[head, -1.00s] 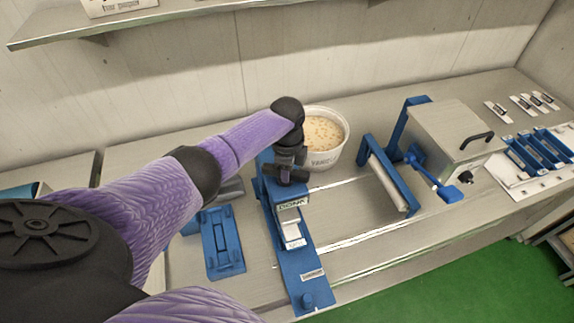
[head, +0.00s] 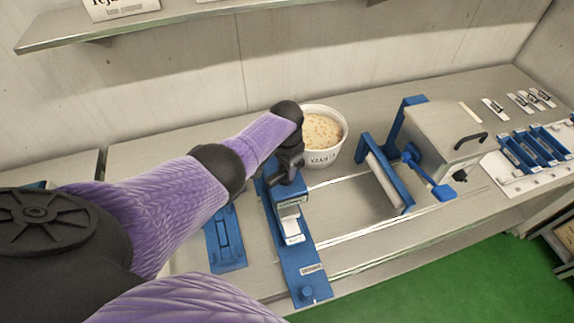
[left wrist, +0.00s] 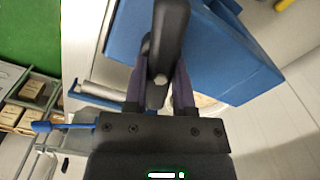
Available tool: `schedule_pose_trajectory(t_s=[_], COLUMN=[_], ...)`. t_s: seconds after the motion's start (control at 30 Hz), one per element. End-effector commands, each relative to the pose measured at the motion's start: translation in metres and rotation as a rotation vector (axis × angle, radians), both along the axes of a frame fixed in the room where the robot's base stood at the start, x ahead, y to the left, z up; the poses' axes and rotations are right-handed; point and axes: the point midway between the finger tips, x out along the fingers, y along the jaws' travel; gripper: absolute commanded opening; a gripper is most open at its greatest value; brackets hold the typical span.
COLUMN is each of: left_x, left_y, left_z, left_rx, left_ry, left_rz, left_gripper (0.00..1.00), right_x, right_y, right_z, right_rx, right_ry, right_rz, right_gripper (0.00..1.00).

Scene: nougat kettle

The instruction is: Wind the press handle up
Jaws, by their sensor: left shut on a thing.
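The blue press (head: 285,230) stands upright on a long blue base plate on the bench, near the middle of the head view. Its dark handle (left wrist: 168,35) shows in the left wrist view as a black bar with a metal bolt. My left gripper (left wrist: 160,78) has its two fingers closed around that bar. In the head view my left gripper (head: 288,158) is at the top of the press, and my wrist hides part of the handle. The press's blue body (left wrist: 215,50) fills the upper right of the wrist view. My right gripper is not in view.
A white tub (head: 322,140) of pale, speckled contents stands behind the press. To the right are a blue frame with a roller (head: 385,182) and a steel box (head: 440,135) with a blue crank. A blue holder (head: 224,240) lies left of the press. A shelf (head: 140,22) hangs above.

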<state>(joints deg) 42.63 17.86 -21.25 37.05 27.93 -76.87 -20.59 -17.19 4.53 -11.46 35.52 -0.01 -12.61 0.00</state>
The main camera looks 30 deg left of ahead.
Motion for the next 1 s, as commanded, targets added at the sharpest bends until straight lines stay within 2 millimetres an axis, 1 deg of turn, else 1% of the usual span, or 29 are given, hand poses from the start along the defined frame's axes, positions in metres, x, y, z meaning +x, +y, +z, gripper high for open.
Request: schedule_pose_trajectory(t_s=[0.2, 0.5, 0.73, 1.0], left_x=[0.0016, 0.0021, 0.0021, 0.0021], left_y=[0.0009, 0.0016, 0.0022, 0.0026], left_z=[0.0024, 0.0023, 0.0022, 0.0021], left_rx=[0.0, 0.0, 0.0, 0.0], left_ry=[-0.004, -0.006, -0.006, -0.007], left_rz=[0.189, 0.385, 0.469, 0.503], left_gripper=[0.0, 0.0, 0.0, 0.0], right_x=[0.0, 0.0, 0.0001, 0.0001], right_y=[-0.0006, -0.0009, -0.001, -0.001], right_z=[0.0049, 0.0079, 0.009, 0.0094], right_rx=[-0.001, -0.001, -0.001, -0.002], right_ry=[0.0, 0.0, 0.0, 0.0], right_rz=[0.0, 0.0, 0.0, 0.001], right_gripper=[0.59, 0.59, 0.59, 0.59])
